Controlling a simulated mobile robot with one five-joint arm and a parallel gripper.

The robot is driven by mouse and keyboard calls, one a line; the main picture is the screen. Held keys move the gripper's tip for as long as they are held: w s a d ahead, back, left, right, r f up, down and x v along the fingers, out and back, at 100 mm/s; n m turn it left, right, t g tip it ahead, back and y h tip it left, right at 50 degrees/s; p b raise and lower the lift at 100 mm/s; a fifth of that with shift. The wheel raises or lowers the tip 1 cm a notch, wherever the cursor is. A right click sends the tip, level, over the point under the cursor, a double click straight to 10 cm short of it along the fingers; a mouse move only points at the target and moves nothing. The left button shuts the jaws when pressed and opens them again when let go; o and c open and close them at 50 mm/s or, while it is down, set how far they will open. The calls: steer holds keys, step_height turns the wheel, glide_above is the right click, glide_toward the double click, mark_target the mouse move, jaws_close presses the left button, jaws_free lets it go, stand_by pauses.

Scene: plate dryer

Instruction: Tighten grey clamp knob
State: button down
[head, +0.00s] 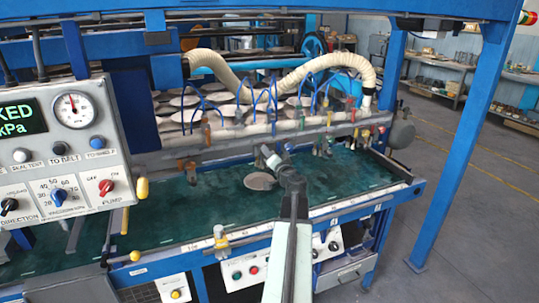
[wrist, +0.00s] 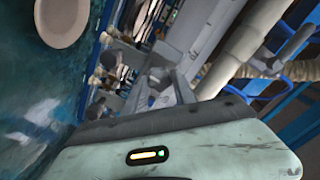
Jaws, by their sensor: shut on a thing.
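My gripper (head: 272,161) reaches from the front over the green bed toward the row of clamps on the long rail. In the wrist view my gripper (wrist: 162,92) has its grey jaws close together, shut on a small grey part that I take to be the grey clamp knob (wrist: 158,76). The jaws hide most of the knob, and its turn cannot be read. A larger grey block (wrist: 192,40) lies just beyond the jaws. In the head view the knob is too small to tell from the jaws.
The rail (head: 230,133) carries several coloured clamps and valves close by. A pale round plate (head: 261,181) lies on the green bed (head: 340,180) beneath my gripper; it also shows in the wrist view (wrist: 62,20). A control panel (head: 65,150) stands left. A cream hose (head: 330,62) arches behind.

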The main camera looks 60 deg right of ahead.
steer(key=shift+s+f+m, duration=0.1)
steer(key=shift+m, duration=4.2)
steer(key=shift+f+m, duration=0.1)
steer(key=shift+m, duration=4.2)
steer(key=c, duration=1)
jaws_free()
steer(key=shift+c, duration=0.2)
steer(key=shift+a, duration=0.1)
steer(key=v, duration=0.7)
steer(key=shift+s+a, duration=0.2)
steer(key=shift+s, duration=0.05)
